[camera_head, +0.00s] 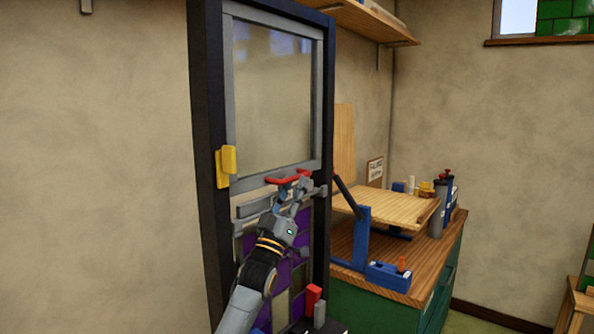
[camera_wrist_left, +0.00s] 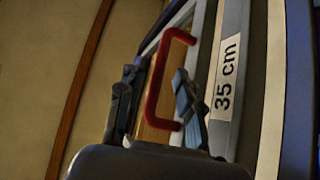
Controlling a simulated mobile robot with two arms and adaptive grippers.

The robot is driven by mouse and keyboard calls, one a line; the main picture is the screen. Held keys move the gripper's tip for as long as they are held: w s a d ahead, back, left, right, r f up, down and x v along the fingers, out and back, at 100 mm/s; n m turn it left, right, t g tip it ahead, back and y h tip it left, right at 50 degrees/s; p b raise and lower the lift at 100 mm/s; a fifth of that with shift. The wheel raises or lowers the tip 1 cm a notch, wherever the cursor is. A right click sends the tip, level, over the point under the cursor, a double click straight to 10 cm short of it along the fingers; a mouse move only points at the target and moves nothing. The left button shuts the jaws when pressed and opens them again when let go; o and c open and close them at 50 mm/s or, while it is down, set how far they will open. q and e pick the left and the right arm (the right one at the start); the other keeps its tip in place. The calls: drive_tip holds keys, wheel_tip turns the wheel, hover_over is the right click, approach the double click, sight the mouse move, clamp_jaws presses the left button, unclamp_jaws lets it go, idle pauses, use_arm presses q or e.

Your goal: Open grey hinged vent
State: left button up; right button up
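The grey hinged vent (camera_head: 229,95) is a grey frame around a pane, set in the upper part of a tall dark frame. It looks about flush; I cannot tell if it is slightly ajar. A red handle (camera_head: 282,181) is at its lower edge. My left gripper (camera_head: 302,188) is at this handle. In the left wrist view, the U-shaped red handle (camera_wrist_left: 152,100) lies between the fingers of my left gripper (camera_wrist_left: 158,106), with gaps visible on both sides. The fingers are open. My right gripper is not in view.
A yellow latch-like piece (camera_head: 226,166) is on the left of the dark frame (camera_head: 207,120). Purple panes (camera_head: 301,222) lie below the vent. A workbench (camera_head: 345,245) with a blue stand (camera_head: 362,235) is close on the right. A "35 cm" label (camera_wrist_left: 227,75) shows in the wrist view.

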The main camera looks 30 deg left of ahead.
use_arm(q)
drive_tip(key=shift+p+x, duration=0.35)
drive_tip(key=shift+x, duration=1.15)
drive_tip(key=shift+c, duration=0.2)
clamp_jaws()
